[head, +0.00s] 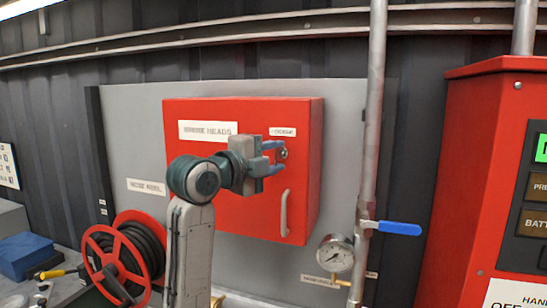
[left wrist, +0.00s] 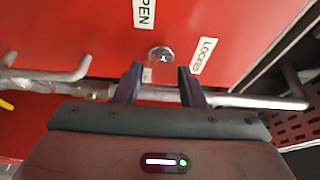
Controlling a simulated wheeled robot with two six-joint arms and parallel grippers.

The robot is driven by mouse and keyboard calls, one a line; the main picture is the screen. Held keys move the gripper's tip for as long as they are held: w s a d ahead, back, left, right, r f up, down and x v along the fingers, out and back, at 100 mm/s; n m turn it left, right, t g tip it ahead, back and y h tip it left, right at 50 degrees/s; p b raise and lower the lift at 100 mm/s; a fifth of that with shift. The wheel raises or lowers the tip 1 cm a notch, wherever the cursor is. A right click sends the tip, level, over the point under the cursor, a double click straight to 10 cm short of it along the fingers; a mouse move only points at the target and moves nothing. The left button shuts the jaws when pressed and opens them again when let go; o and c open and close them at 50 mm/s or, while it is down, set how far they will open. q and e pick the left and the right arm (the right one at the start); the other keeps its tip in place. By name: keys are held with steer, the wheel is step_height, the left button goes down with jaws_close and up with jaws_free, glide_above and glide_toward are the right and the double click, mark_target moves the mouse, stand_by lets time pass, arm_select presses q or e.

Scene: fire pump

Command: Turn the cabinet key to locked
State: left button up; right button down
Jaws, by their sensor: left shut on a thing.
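The red cabinet (head: 235,185) hangs on a grey panel, its door closed. Its key lock (head: 283,153) sits near the door's right edge, and the round metal lock face shows in the left wrist view (left wrist: 161,53). The key itself is too small to make out clearly, so its angle cannot be told. My left gripper (head: 278,158) is at the lock, its fingers on either side, shut on the key. In the left wrist view its two dark fingers (left wrist: 159,82) stand just below the lock. An "OPEN" label (left wrist: 145,12) and a "LOCKED" label (left wrist: 204,55) flank the lock. My right gripper is not in view.
A metal door handle (head: 285,212) is below the lock. To the right are a vertical pipe (head: 374,100), a blue valve lever (head: 400,228), a gauge (head: 335,253) and a red control box (head: 455,190). A hose reel (head: 122,262) is at lower left.

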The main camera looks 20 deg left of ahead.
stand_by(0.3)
arm_select(q)
steer(key=o, duration=1)
steer(key=shift+s+a+f+b, duration=0.1)
steer(key=shift+s+a+b, duration=0.05)
steer(key=shift+s+b, duration=0.15)
steer(key=shift+b+v, duration=2.35)
steer(key=shift+v, duration=2.7)
